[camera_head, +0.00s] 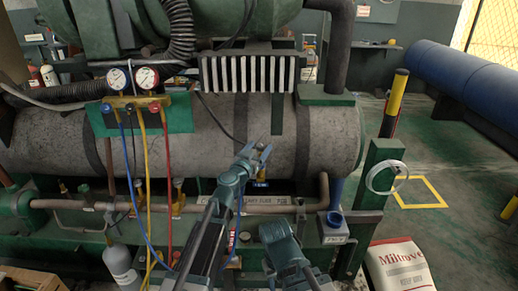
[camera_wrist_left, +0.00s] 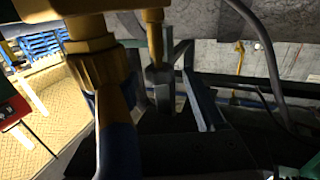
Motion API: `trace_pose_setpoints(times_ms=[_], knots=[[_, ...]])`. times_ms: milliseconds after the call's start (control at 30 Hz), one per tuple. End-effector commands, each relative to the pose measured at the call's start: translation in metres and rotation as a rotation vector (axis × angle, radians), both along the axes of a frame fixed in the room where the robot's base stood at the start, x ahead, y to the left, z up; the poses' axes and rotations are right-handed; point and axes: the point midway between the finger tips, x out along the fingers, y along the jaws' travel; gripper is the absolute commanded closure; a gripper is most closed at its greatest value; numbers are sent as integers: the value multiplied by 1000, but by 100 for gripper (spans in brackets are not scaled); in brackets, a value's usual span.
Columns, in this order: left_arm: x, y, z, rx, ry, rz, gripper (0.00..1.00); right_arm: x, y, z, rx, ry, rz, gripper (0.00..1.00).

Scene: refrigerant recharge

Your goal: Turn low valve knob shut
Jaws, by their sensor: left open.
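The gauge manifold (camera_head: 132,102) stands at the upper left in the head view, with two round dials above it. A blue knob (camera_head: 106,108) is on its left side and a red knob (camera_head: 155,107) on its right. No label shows which is the low valve knob. My left gripper (camera_head: 256,152) is well right of the manifold, in front of the large grey tank. In the left wrist view its fingers (camera_wrist_left: 183,85) are apart. A brass stem (camera_wrist_left: 155,38) shows beside the left finger; I cannot tell if they touch.
Blue, yellow and red hoses (camera_head: 168,185) hang below the manifold. A grey cylinder (camera_head: 121,262) stands at the lower left. In the left wrist view a large brass fitting (camera_wrist_left: 90,60) is close to the camera. Open floor (camera_head: 445,235) lies at right.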

Motion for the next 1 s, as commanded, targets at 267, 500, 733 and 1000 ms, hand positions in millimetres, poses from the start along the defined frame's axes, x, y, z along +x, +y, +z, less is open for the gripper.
trace_pose_setpoints(times_ms=[267,500,733,1000], knots=[[2,-1,0,0,0,0,29,0,0,0,0,0,0,50],[2,-1,0,0,0,0,63,0,0,0,0,0,0,50],[2,-1,0,0,0,0,100,0,0,0,0,0,0,50],[2,0,0,0,0,-19,100,0,0,0,0,0,0,50]])
